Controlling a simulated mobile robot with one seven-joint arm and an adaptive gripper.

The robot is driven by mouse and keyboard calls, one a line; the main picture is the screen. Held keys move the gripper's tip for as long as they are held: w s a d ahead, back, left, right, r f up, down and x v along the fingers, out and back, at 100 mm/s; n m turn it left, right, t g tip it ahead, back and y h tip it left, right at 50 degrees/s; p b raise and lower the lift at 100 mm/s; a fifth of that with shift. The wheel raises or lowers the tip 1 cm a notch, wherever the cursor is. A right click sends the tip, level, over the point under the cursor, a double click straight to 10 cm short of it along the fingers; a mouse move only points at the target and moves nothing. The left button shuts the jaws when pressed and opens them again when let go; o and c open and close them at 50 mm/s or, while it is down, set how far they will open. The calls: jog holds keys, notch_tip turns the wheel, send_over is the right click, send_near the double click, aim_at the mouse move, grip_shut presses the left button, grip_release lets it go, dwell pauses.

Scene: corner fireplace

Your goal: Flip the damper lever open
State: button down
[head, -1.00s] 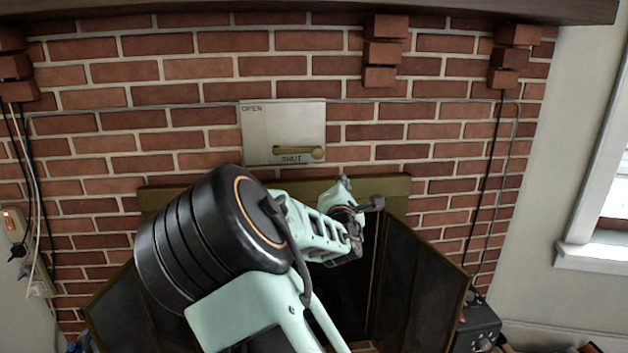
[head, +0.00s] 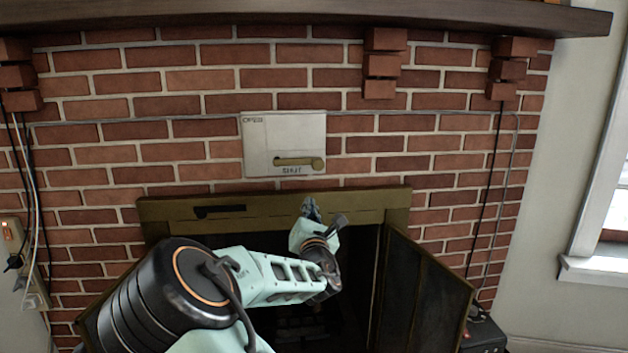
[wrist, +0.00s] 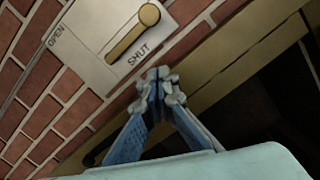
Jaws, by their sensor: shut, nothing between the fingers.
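The damper plate (head: 262,135) is a pale metal panel on the brick wall, marked OPEN at its upper left and SHUT along its bottom. The brass damper lever (head: 295,162) lies level just above SHUT, with its round knob at the right end. In the wrist view the lever (wrist: 128,37) runs slantwise, knob uppermost, and the plate (wrist: 92,25) shows beside it. My gripper (head: 311,203) is below the plate, in front of the brass fireplace frame. In the wrist view the closed fingertips (wrist: 157,80) are empty and appear just apart from the plate's lower edge.
A brass frame (head: 365,198) surrounds the dark fireplace opening, with a folding door (head: 425,290) on the right. A dark mantel (head: 450,18) overhangs the top. Brick stacks (head: 380,63) jut from the wall. The wall around the plate is clear.

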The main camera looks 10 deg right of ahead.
aim_at(299, 164)
jog(key=w+d+r, duration=0.2)
jog(key=w+r, duration=0.2)
jog(key=w, duration=0.4)
jog(key=shift+w+d+r+p, duration=0.15)
jog(key=shift+w+r+p, duration=0.05)
jog(key=shift+w+p, duration=0.2)
